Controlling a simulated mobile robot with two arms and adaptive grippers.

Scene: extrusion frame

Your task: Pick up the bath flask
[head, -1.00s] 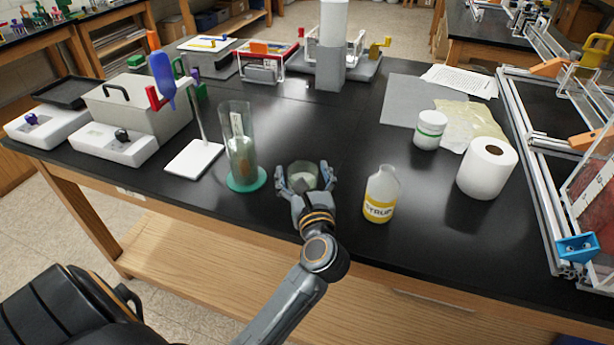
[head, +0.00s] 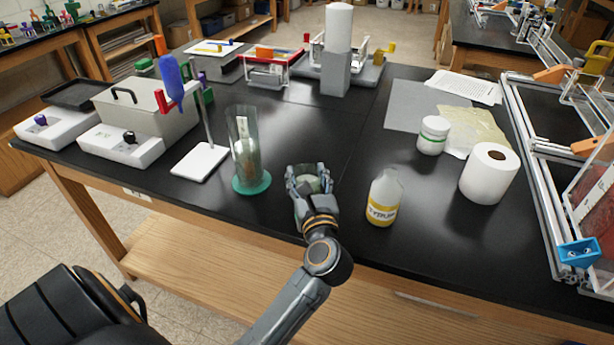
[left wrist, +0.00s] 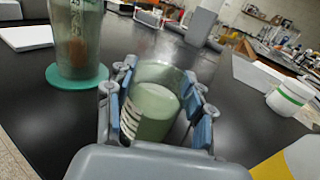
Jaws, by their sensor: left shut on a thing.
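The bath flask (head: 313,184) appears to be the clear glass vessel with pale green liquid near the front middle of the black bench. My left gripper (head: 308,178) is shut on it, with fingers on both sides. In the left wrist view the flask (left wrist: 156,108) stands upright between the blue-padded fingers (left wrist: 160,90), its rim open at the top. The palm and fingers hide its lower part, and I cannot tell whether its base touches the bench. My right gripper is not in view.
A tall glass cylinder on a green base (head: 246,150) stands close to the left. A syrup bottle (head: 384,198) stands to the right. Behind it are a white jar (head: 433,135) and a paper roll (head: 488,173). The bench behind the flask is clear.

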